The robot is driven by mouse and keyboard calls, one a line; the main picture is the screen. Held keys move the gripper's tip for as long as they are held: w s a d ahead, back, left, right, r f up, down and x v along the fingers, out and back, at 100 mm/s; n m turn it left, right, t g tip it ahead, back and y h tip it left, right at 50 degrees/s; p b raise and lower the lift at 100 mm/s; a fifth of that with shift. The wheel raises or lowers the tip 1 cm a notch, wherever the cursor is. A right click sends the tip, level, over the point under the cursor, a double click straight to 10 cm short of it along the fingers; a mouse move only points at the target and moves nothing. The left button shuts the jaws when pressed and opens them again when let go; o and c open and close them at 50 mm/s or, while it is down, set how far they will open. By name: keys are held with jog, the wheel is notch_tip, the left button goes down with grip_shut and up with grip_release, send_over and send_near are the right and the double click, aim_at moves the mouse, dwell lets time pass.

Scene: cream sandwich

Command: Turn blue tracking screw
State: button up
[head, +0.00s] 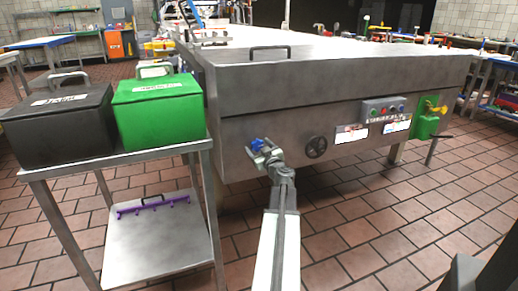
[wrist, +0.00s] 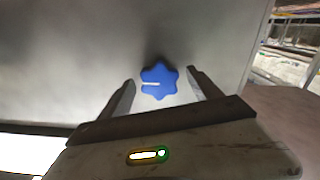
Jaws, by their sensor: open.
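The blue tracking screw (wrist: 159,82) is a star-shaped knob with a pale line on its left side. It sits on the grey metal side of the machine. In the wrist view it lies between the two open fingers of my gripper (wrist: 160,90), with a gap on each side. In the head view the blue knob (head: 257,145) shows just at the end of my gripper (head: 264,152), at the lower left of the machine's side. I cannot tell how deep the fingers reach around it.
The large steel machine (head: 300,95) fills the middle. A metal cart (head: 150,149) with black and green boxes stands left. Tiled floor lies open at right.

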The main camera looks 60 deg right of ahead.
jog(key=c, duration=1.4)
jog(key=shift+o, duration=0.2)
jog(key=shift+m, duration=0.3)
